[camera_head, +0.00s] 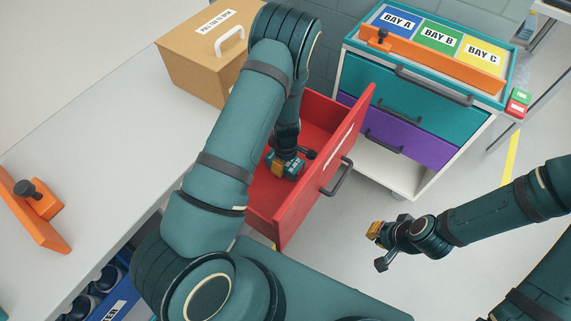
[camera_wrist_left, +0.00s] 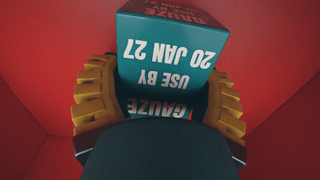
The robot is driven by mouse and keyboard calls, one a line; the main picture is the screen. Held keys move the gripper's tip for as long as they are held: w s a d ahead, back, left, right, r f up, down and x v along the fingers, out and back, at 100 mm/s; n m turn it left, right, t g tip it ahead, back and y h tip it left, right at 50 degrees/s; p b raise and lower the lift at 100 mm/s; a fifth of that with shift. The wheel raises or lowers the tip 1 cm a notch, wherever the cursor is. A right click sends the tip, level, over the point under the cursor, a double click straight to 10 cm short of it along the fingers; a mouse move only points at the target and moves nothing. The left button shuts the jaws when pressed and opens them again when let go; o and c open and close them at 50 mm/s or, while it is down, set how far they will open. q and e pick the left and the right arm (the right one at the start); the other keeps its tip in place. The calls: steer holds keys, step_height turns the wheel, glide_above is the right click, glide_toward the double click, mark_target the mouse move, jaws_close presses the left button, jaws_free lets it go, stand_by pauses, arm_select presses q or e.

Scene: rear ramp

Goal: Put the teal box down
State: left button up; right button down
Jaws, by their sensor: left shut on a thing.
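The teal box (camera_wrist_left: 172,62) has white print reading "GAUZE" and "USE BY 20 JAN 27", upside down in the left wrist view. My left gripper (camera_wrist_left: 160,105) is shut on it, with a yellow ribbed finger on each side. In the head view my left gripper (camera_head: 285,163) reaches down inside the open red drawer (camera_head: 298,218), and the box is mostly hidden there. Red drawer surfaces surround the box in the wrist view. I cannot tell whether the box touches the drawer floor. My right gripper (camera_head: 378,246) is over the floor at the right, its fingers seen edge-on.
A cardboard-coloured case (camera_head: 190,65) with a white handle stands on the grey worktop (camera_head: 100,140). An orange block (camera_head: 38,205) with a dark knob is at the left. A cart (camera_head: 425,90) with teal and purple drawers and bay labels stands behind the red drawer.

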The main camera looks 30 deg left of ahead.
arm_select(q)
steer(key=shift+f, duration=0.35)
steer(key=shift+f, duration=0.2)
steer(key=o, duration=1.3)
steer(key=shift+r, duration=0.1)
steer(key=shift+r, duration=0.2)
step_height(320, 180, up, 12)
steer(key=p, duration=0.3)
steer(key=shift+f, duration=0.1)
